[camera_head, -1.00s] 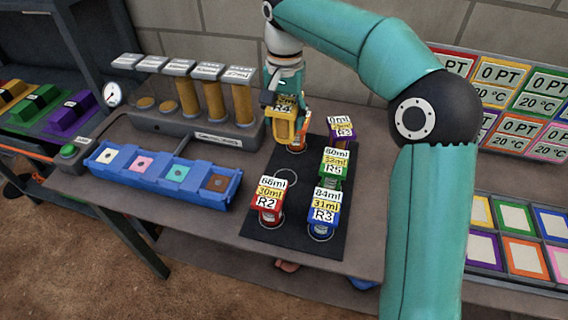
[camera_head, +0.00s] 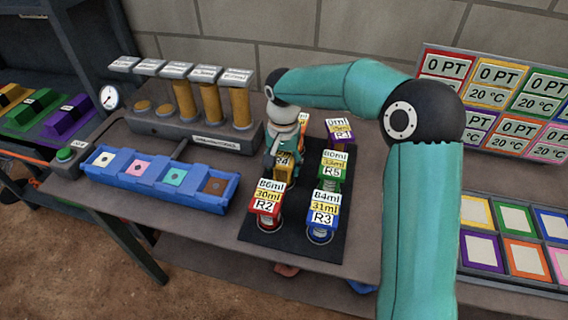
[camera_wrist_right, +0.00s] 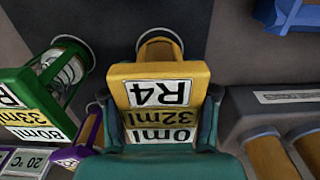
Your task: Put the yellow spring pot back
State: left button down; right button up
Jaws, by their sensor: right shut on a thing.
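The yellow spring pot, labelled R4 (camera_head: 284,166), is in my right gripper (camera_head: 281,151), over the middle of the dark mat (camera_head: 282,243). In the right wrist view the yellow pot (camera_wrist_right: 160,72) fills the centre, with the fingers of the right gripper (camera_wrist_right: 158,112) closed on both its sides. Its foot shows close to a pale ring on the mat; I cannot tell whether it touches the mat. The arm hides part of the pot in the head view. My left gripper is not in view.
The red pot R2 (camera_head: 267,204), blue pot R3 (camera_head: 322,213), green pot R5 (camera_head: 333,168) and purple pot (camera_head: 340,130) stand around it. An orange pot is mostly hidden behind my wrist. The blue tray (camera_head: 197,197) and the cylinder rig (camera_head: 215,139) are to the left.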

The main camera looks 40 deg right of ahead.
jog(key=o, duration=1.5)
notch_tip(320, 180, up, 12)
jog(key=shift+p, duration=0.35)
